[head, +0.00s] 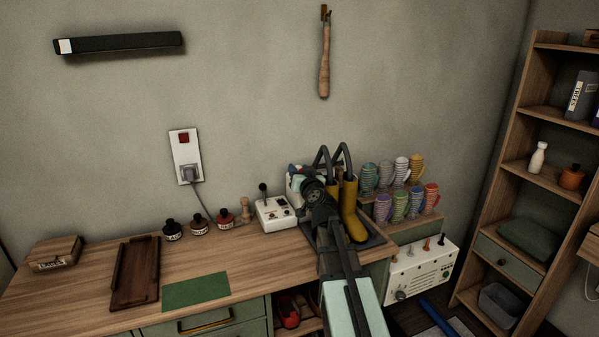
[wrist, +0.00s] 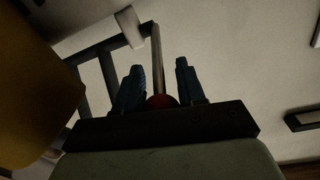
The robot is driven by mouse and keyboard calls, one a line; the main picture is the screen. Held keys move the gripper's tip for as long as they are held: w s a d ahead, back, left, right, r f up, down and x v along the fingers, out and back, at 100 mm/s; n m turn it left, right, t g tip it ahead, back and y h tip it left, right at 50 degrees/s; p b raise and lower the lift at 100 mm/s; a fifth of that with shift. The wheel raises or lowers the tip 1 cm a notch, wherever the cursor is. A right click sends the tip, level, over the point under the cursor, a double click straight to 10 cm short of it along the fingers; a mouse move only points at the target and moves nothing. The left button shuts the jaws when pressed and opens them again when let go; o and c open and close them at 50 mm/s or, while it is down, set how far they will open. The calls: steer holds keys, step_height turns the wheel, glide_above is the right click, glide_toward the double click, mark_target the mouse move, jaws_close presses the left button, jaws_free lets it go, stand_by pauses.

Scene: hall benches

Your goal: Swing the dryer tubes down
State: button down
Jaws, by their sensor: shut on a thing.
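The dryer tubes (head: 337,150) are dark and arched, rising behind and bending over a pair of yellow boots (head: 355,215) on a dark tray at the bench's right end. My gripper (head: 298,174) is at the left side of the tubes, largely hidden by my own wrist in the head view. In the wrist view its two blue fingers (wrist: 160,75) stand either side of a metal rod (wrist: 157,50) with a red knob (wrist: 162,101), and are shut on this handle. The rod joins a dark tube frame (wrist: 100,50). A blurred yellow boot (wrist: 35,90) fills the left.
A white control box (head: 275,213) with a lever stands left of the tray. Several small bottles (head: 199,226), a brown wooden tray (head: 136,273) and a green mat (head: 196,291) lie further left.

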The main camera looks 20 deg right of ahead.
steer(key=c, duration=0.8)
jaws_free()
steer(key=s, duration=0.7)
steer(key=shift+s+a, duration=0.2)
steer(key=shift+a, duration=0.05)
steer(key=shift+r, duration=0.1)
